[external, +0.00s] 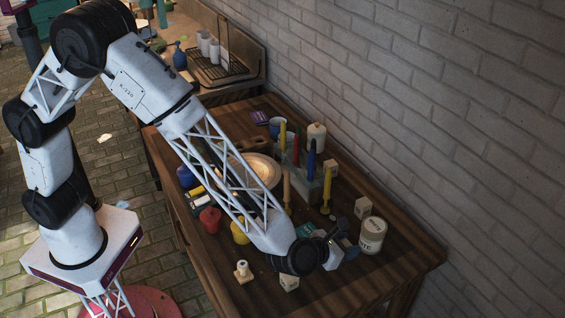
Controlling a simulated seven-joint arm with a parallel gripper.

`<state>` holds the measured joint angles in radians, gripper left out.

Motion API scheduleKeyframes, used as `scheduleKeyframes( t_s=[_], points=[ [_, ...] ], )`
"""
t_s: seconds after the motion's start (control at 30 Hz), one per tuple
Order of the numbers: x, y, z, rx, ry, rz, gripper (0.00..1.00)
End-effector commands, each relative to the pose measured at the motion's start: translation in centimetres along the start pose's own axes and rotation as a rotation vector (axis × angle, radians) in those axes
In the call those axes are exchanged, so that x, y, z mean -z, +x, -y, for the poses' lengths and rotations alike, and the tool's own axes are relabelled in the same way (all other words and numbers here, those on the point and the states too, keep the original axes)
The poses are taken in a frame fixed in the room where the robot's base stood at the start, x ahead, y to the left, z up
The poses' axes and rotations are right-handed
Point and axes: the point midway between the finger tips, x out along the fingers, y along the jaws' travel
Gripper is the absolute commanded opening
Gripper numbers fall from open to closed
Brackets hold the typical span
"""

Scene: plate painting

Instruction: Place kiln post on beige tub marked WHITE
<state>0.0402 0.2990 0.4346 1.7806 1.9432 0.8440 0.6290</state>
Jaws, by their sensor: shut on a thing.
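The beige tub (372,236) has dark lettering on its side, of which only the end shows, and a pale lid. It stands upright near the right end of the table. My gripper (346,236) is just left of the tub, partly behind my wrist, and is shut. Its grip is too small and hidden to see clearly. A small pale block that looks like a kiln post (363,208) shows just beyond the fingers, above the tub in the picture. I cannot tell whether it touches the fingers. A similar block (289,283) is below my wrist.
Upright coloured candles or sticks (311,160) stand in the middle of the table. A pale plate (262,170), a red pot (210,220) and a yellow pot (240,232) are to the left. A brick wall (470,100) runs along the back. The right front table corner is clear.

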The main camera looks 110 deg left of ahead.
Motion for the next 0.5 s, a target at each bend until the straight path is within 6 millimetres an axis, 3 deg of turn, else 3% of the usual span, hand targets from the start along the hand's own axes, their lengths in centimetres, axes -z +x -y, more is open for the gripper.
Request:
scheduleKeyframes(
  t_s=[0.3,0.5],
  points=[
    [-3.1,0.5,-8.3,-0.201,-0.087,0.006,0.16],
    [-4.0,0.3,-12.3,-0.302,-0.124,-0.001,0.16]
  ],
)
